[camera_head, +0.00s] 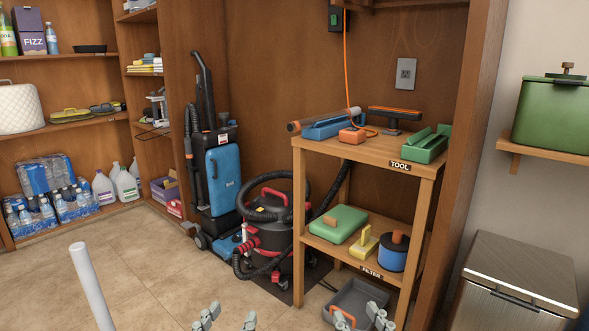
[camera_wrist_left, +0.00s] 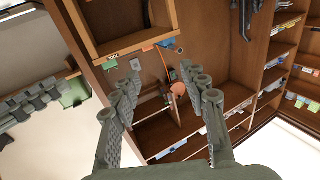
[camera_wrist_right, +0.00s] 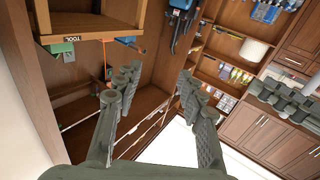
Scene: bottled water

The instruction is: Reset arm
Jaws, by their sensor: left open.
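My left gripper (camera_head: 228,318) shows only its fingertips at the bottom edge of the head view. Its two fingers are spread apart in the left wrist view (camera_wrist_left: 164,95), with nothing between them. My right gripper (camera_head: 359,318) also shows its fingertips at the bottom edge, right of the left one. Its fingers are spread and empty in the right wrist view (camera_wrist_right: 155,88). Both grippers are apart from each other. Packs of bottled water (camera_head: 45,177) stand on the low shelf at the far left, well away from both grippers.
A wooden tool stand (camera_head: 366,158) is ahead on the right, with a grey tray (camera_head: 352,296) low beside it. A red and black vacuum (camera_head: 270,232) and a blue upright vacuum (camera_head: 222,177) stand left of it. A bin (camera_head: 515,280) stands right. Floor at front left is mostly clear.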

